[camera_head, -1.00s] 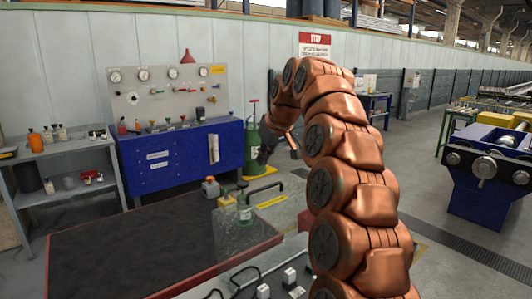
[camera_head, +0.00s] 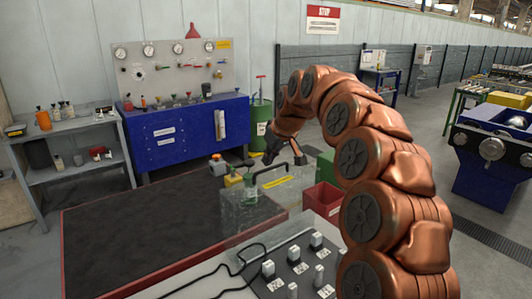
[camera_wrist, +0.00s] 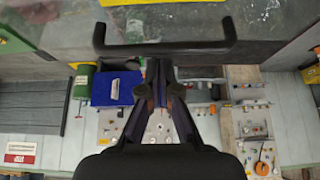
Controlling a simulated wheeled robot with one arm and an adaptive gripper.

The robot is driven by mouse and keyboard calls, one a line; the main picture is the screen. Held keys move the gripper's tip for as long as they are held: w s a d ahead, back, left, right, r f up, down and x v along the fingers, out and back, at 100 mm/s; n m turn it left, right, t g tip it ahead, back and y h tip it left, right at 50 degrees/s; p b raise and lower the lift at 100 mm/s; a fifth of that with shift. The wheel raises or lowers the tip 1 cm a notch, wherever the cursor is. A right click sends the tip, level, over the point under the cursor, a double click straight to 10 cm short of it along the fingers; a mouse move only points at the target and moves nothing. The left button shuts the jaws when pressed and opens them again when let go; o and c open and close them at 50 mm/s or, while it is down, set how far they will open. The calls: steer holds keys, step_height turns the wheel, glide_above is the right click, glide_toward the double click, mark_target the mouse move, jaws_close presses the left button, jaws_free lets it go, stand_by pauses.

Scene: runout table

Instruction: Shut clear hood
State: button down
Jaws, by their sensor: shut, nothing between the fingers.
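The clear hood (camera_head: 284,192) is a see-through box-like cover at the far right of the dark-topped table in the head view. It has a black bar handle (camera_head: 258,176) and a yellow label. Its exact angle is hard to tell through the clear sheet. My gripper (camera_head: 270,155) is at the handle, pointing down and left, with its fingers together and empty. In the wrist view the handle (camera_wrist: 215,46) crosses just beyond my shut fingertips (camera_wrist: 159,66). Whether they touch it is unclear.
A dark table with a red rim (camera_head: 150,225) lies at front left. A control panel (camera_head: 300,265) with switches and a black cable is in front. A red bin (camera_head: 322,199) stands right of the hood. A blue bench (camera_head: 185,135) is behind.

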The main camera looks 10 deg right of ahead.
steer(key=shift+s+d, duration=0.15)
steer(key=shift+s, duration=0.35)
steer(key=shift+f, duration=0.1)
steer(key=shift+s, duration=0.1)
